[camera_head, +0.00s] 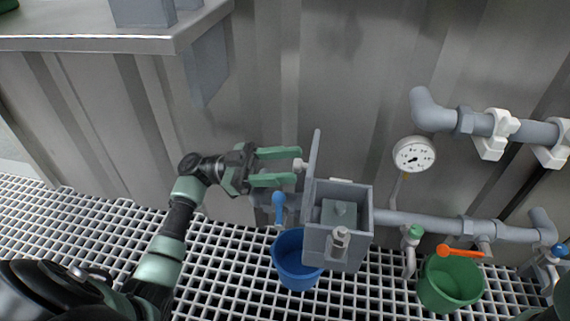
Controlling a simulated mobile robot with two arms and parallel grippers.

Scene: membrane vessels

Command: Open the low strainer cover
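The low strainer is a grey open-topped box (337,239) on the lower pipe. Its cover (313,167) stands upright, edge-on, at the box's left side, so the inside shows. A small pale knob (298,164) sticks out from the cover's left face. My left gripper (292,167) is left of the cover, its two green fingers apart and pointing right. The knob lies near the fingertips, between them; I cannot tell whether they touch it. My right gripper is not in view.
A blue bucket (294,272) stands below the strainer and a green bucket (448,290) at right. A blue-handled valve (279,207) is left of the box. A pressure gauge (414,155) and pipes are at right. A metal ledge (180,42) juts out upper left.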

